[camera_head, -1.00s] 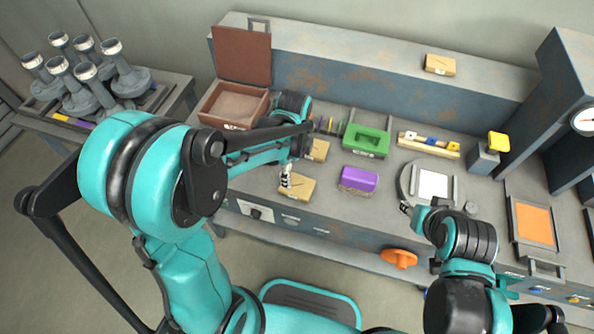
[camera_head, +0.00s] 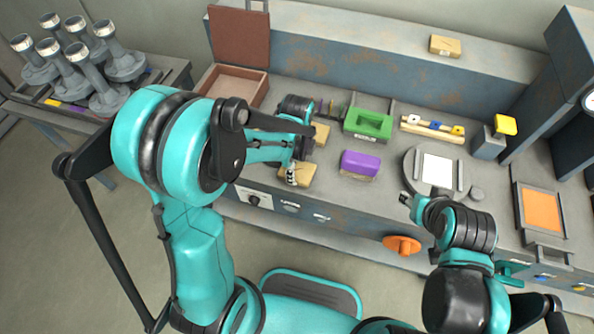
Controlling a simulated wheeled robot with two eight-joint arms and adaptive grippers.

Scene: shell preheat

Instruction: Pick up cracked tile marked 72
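Several tan tiles show, but no number is readable at this size. One tan tile (camera_head: 301,176) lies near the bench's front edge, with a dark line across its top. My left gripper (camera_head: 291,178) is over this tile's left end, pointing down; I cannot tell whether its fingers are open or touching the tile. A second tan tile (camera_head: 320,133) lies just behind, partly hidden by my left arm. A third tan tile (camera_head: 445,45), with a dark mark, lies on the raised back ledge. My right gripper (camera_head: 405,199) is at the bench's front edge, away from the tiles, its fingers too small to judge.
A purple block (camera_head: 360,163) and a green tray (camera_head: 368,124) stand right of the tiles. A round plate with a white square (camera_head: 437,169) is farther right. An open brown box (camera_head: 233,88) is at the back left. An orange handwheel (camera_head: 402,245) sticks out in front.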

